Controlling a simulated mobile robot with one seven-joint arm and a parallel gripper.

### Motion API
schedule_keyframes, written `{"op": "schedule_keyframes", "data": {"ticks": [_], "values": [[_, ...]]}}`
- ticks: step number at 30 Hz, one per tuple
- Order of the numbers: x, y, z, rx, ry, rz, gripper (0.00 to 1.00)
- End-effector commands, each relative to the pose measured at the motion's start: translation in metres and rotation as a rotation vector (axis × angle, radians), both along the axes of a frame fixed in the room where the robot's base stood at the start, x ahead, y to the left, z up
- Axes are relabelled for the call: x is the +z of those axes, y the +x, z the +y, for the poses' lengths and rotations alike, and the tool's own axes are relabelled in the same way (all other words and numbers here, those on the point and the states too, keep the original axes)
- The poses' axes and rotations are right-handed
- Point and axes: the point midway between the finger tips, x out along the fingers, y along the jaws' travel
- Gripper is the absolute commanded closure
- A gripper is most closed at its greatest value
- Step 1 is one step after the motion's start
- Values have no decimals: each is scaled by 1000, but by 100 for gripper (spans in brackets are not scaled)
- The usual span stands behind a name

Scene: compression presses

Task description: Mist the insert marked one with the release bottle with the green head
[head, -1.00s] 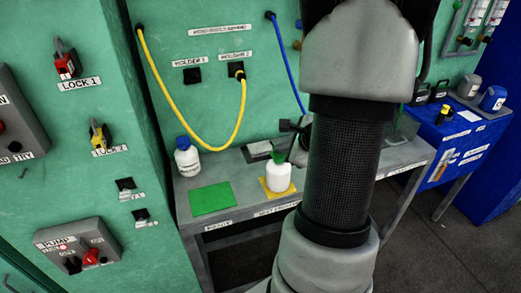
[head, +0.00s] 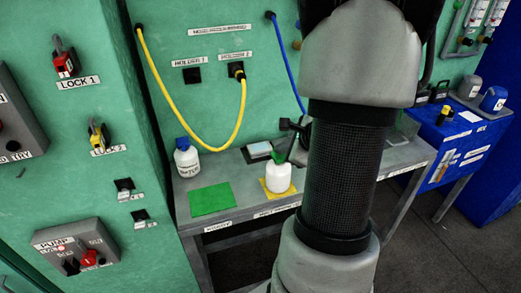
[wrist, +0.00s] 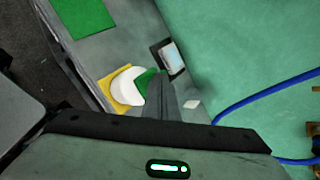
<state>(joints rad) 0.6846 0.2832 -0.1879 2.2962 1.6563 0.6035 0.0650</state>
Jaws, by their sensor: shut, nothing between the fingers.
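The release bottle (head: 279,180) is white with a green head (head: 281,157). It stands upright on a yellow mat (head: 270,193) on the grey bench. The wrist view shows the bottle (wrist: 127,92), its green head (wrist: 147,80) and the yellow mat (wrist: 110,83) just beyond my fingers. My gripper (wrist: 162,82) is shut and empty, with its fingertips close beside the green head. I cannot tell whether they touch it. In the head view my arm hides most of the gripper. I cannot make out an insert marked one.
A white bottle with a blue cap (head: 186,158) stands at the bench's left. A green mat (head: 211,198) lies bare. A dark-framed pale block (head: 258,151) lies behind the release bottle. Yellow (head: 240,110) and blue (head: 289,70) hoses hang on the wall. A blue cabinet (head: 455,150) stands right.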

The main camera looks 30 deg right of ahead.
Motion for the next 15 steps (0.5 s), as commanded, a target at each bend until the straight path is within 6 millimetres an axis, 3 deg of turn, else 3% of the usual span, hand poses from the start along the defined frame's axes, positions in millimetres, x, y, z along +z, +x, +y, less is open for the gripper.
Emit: {"op": "schedule_keyframes", "data": {"ticks": [7,15], "values": [[5,0,0,0,0,0,100],[32,0,0,1,-1,-1,100]]}}
